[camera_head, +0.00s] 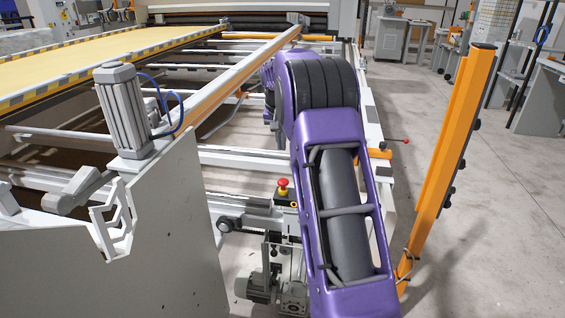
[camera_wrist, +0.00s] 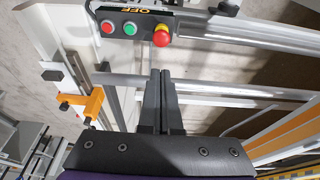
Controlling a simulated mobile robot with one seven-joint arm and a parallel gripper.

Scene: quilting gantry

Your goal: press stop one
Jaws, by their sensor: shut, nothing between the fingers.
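A red mushroom-shaped stop button (camera_head: 283,184) with a yellow collar stands on a dark control box (camera_head: 286,199) at the machine's end, left of my arm in the head view. In the wrist view the red stop button (camera_wrist: 161,36) is near the top, at the right part of the dark box (camera_wrist: 145,20). The head view does not show my gripper.
An orange post (camera_head: 452,150) stands right of my arm. A grey panel (camera_head: 165,235) with a motor (camera_head: 123,110) is on the left. White rails and an orange beam (camera_head: 225,80) run behind. Floor at the right (camera_head: 510,220) is clear.

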